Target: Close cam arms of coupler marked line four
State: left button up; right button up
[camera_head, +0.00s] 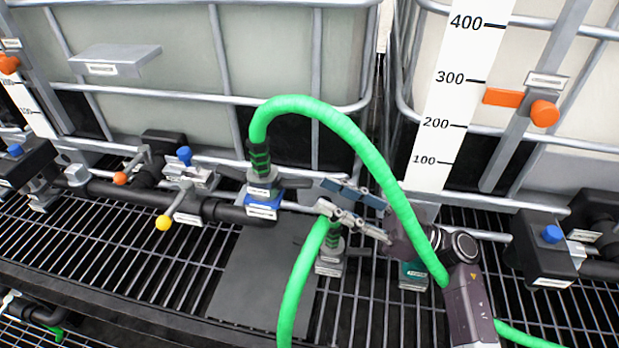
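A coupler (262,186) with a blue base sits on the dark pipe, with a green hose (300,105) arching up from it. Its dark cam arms (295,183) stick out sideways. A second grey coupler (330,262) with a green hose stands lower right, and a teal-based one (413,275) is partly hidden behind my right arm. The labels are too small to read, so I cannot tell which is line four. My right gripper (326,195) points left, just right of the blue-based coupler, fingers apart with nothing visible between them. My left gripper is out of view.
Caged totes stand behind, one with a numbered scale (455,90). The arched hose passes in front of my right arm. Valves with yellow (163,223) and orange (121,178) knobs are at left. A dark plate (250,275) lies on the grating.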

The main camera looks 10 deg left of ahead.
aim_at(309, 182)
jog(key=x, duration=0.4)
jog(key=shift+a, duration=0.1)
jog(key=shift+a+r, duration=0.2)
jog(key=shift+a, duration=0.2)
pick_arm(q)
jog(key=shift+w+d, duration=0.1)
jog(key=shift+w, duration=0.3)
pick_arm(e)
grip_shut()
